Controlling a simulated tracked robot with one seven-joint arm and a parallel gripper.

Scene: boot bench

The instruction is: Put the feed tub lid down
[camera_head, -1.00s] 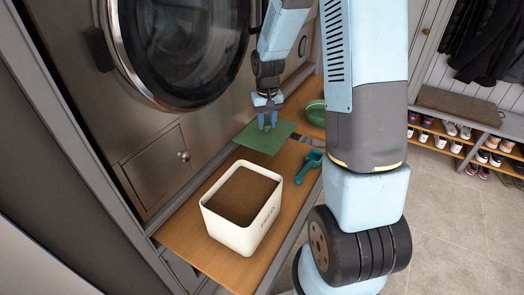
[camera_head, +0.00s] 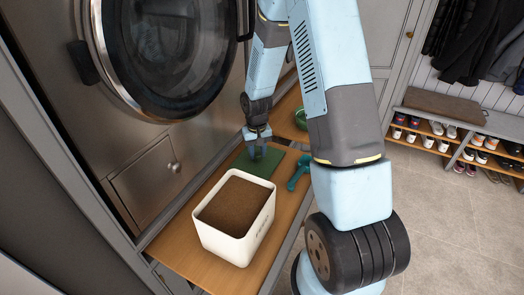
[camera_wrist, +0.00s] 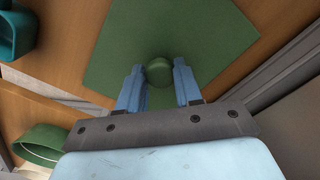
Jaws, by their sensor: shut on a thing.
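The feed tub lid is a flat green square (camera_head: 262,164) with a round green knob. In the head view it is just behind the white feed tub (camera_head: 256,239), low over the wooden bench. I cannot tell whether it touches the wood. My gripper (camera_head: 258,153) is above the lid, shut on its knob. In the wrist view the knob (camera_wrist: 158,72) sits between the two blue fingers, and the lid (camera_wrist: 190,28) spreads out around it. The tub is open and full of brown feed.
A teal scoop (camera_head: 299,175) lies right of the lid on the wooden bench (camera_head: 195,257). A green bowl (camera_head: 301,117) stands farther back, partly hidden by my arm. A metal front with a round door (camera_head: 165,55) borders the bench on the left. Shoe shelves (camera_head: 440,140) are far right.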

